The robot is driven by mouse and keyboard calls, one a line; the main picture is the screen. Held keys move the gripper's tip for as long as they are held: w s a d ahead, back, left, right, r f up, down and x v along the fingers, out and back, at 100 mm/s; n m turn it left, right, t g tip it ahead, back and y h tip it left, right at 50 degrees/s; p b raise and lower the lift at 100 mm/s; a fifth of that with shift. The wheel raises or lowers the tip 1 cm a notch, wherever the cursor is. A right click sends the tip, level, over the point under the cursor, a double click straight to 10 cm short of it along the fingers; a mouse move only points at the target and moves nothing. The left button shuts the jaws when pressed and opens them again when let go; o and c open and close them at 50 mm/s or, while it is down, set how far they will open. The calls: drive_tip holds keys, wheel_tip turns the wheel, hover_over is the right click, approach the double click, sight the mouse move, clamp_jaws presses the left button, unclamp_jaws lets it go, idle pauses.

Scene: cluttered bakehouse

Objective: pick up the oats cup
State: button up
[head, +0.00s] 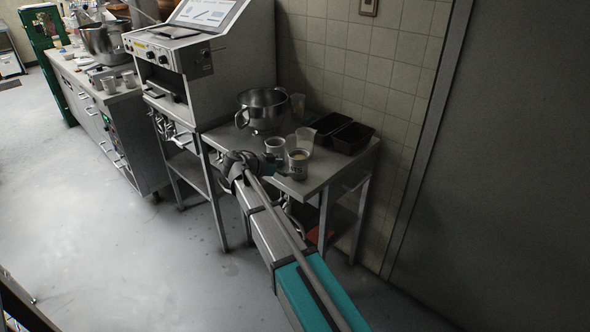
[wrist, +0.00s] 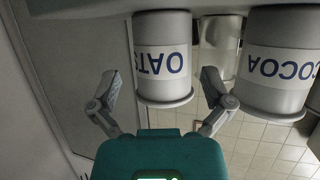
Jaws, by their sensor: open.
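The oats cup (wrist: 163,82) is a white and grey cup whose label reads OATS upside down in the wrist view. In the head view it appears to be the right-hand cup (head: 298,164), near the front edge of the small steel table (head: 318,178). My gripper (wrist: 162,88) is open, with one finger to each side of the oats cup in the wrist view and a gap on both sides. In the head view my gripper (head: 268,171) is at the table's front edge, just left of the cup. Its fingertips are hard to make out there.
The cocoa cup (wrist: 276,72) stands close beside the oats cup, also seen in the head view (head: 275,147). Clear beakers (head: 304,137) stand just behind. A steel bowl (head: 263,107) and dark loaf tins (head: 351,138) occupy the back. A large machine (head: 190,65) stands left.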

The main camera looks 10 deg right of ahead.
sight(299, 165)
idle(0.3)
drive_tip(key=shift+r+b+x, duration=0.15)
drive_tip(key=shift+b+x, duration=0.25)
drive_tip(key=shift+x, duration=0.9)
drive_tip(key=shift+r+b+x, duration=0.15)
drive_tip(key=shift+b+x, duration=0.2)
drive_tip(key=shift+x, duration=0.95)
drive_tip(key=shift+w+d, duration=0.1)
drive_tip(key=c, duration=0.9)
drive_tip(key=shift+r, duration=0.15)
